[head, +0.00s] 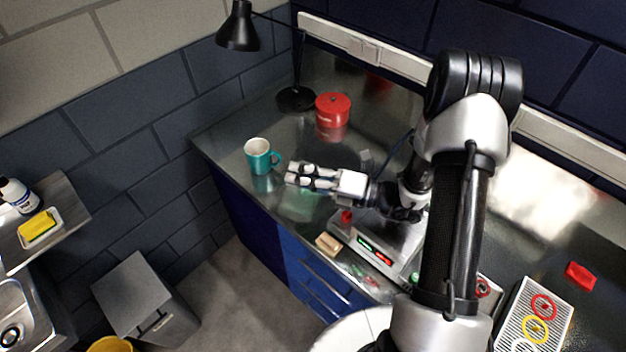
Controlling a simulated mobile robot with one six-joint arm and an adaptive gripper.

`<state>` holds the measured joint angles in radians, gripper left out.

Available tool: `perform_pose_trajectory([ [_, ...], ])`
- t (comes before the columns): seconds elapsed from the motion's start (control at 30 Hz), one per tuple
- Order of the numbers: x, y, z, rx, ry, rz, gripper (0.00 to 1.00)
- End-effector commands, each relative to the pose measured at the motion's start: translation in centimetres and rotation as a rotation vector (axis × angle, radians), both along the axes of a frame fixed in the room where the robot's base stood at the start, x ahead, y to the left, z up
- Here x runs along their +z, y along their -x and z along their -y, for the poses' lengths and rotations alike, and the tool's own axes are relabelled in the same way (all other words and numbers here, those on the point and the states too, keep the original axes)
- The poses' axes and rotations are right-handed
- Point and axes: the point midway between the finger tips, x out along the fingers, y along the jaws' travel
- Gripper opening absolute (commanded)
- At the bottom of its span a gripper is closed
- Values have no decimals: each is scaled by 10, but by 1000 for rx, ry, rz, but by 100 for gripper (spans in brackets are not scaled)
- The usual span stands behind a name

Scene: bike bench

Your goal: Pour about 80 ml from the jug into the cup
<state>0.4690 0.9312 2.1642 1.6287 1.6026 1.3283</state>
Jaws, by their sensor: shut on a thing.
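A teal cup (258,156) with a pale inside stands upright on the left part of the metal bench, its handle to the right. My gripper (289,175) is low over the bench, just right of and in front of the cup, with its fingers pointing left. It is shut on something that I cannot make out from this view. The fingertips are close to the cup's handle; I cannot tell whether they touch it. I cannot make out a jug for certain. The liquid level in the cup does not show.
A red lidded pot (332,110) and a black lamp (238,27) stand behind the cup. A device with lit displays (375,252) and a tan block (328,243) are near the front edge. A ribbed tray (558,318) with rings and a red piece (580,275) lie at right.

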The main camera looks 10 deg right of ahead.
Motion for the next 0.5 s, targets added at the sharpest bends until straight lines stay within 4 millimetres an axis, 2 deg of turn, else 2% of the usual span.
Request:
perform_pose_trajectory([
  [0.5,2,-3,2,0,-8,-12,0],
])
